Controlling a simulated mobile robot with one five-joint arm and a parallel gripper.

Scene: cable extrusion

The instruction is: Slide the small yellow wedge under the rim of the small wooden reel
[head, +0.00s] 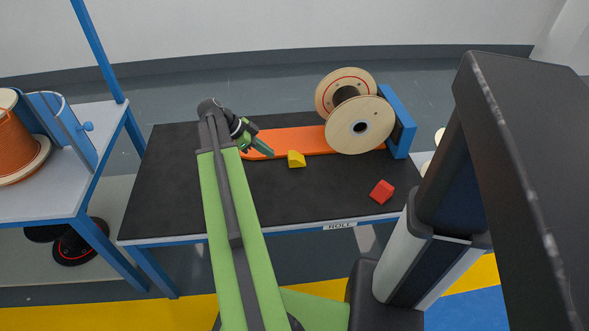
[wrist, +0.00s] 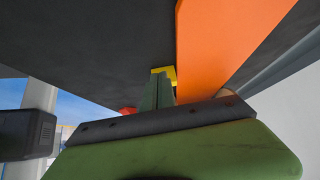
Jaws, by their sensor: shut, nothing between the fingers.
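The small yellow wedge (head: 296,159) lies on the black table top, at the near edge of the orange strip. The small wooden reel (head: 360,126) stands on its rims at the strip's right end, against a blue stop. My gripper (head: 268,152) is shut and empty, just left of the wedge, with a small gap or light contact; I cannot tell which. In the wrist view the wedge (wrist: 166,74) shows just beyond my shut fingers (wrist: 158,92), which partly hide it. The reel's rim is apart from the wedge, to its right.
A red block (head: 382,192) lies near the table's front right. The orange strip (head: 262,139) runs along the table to the blue stop (head: 399,124). The left half of the black table (head: 170,185) is bare. A side table with a copper-coloured spool (head: 15,147) stands at left.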

